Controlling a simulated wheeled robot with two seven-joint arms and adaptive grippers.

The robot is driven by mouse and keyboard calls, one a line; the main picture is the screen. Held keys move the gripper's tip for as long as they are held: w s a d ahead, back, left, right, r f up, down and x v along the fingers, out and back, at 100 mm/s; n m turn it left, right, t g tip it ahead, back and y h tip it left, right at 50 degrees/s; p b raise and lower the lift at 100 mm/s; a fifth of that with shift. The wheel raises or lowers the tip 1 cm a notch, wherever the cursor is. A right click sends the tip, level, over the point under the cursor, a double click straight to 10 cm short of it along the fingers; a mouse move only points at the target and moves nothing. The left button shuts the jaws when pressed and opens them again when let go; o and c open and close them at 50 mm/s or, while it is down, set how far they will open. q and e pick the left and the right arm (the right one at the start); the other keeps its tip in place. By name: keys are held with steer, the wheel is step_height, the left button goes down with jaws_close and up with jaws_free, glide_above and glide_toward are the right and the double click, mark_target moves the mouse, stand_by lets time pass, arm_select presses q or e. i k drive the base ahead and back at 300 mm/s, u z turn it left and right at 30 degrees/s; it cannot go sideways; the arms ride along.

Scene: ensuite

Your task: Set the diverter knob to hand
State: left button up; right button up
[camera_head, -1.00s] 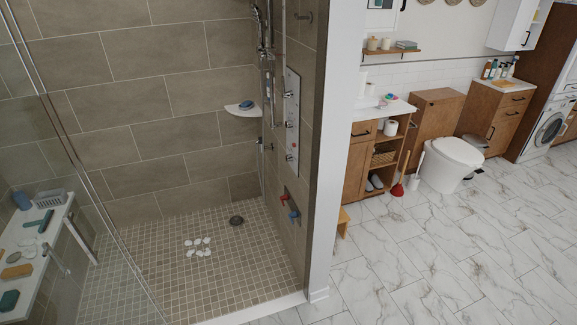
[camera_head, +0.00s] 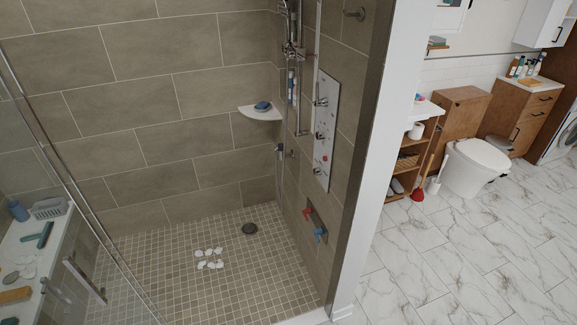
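A tall silver shower panel (camera_head: 326,130) is mounted on the shower's right wall. It carries several knobs in a column. An upper knob (camera_head: 320,102) and a middle knob (camera_head: 319,136) stick out to the left, and a small red part (camera_head: 324,158) sits below them. Which one is the diverter knob, and its setting, is too small to tell. A hand shower on a rail (camera_head: 291,50) hangs left of the panel. Neither of my grippers is in view.
A red and a blue valve handle (camera_head: 320,233) sit low on the same wall. A glass door with a handle (camera_head: 84,280) is at left, by a white bench (camera_head: 25,255). The tiled shower floor (camera_head: 180,270) holds white pebble-like pieces (camera_head: 210,258). A white wall end (camera_head: 375,150) separates the marble floor (camera_head: 450,260).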

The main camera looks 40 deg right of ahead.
mark_target(316, 171)
steer(key=z, duration=0.3)
steer(key=i, duration=1)
steer(key=z, duration=0.5)
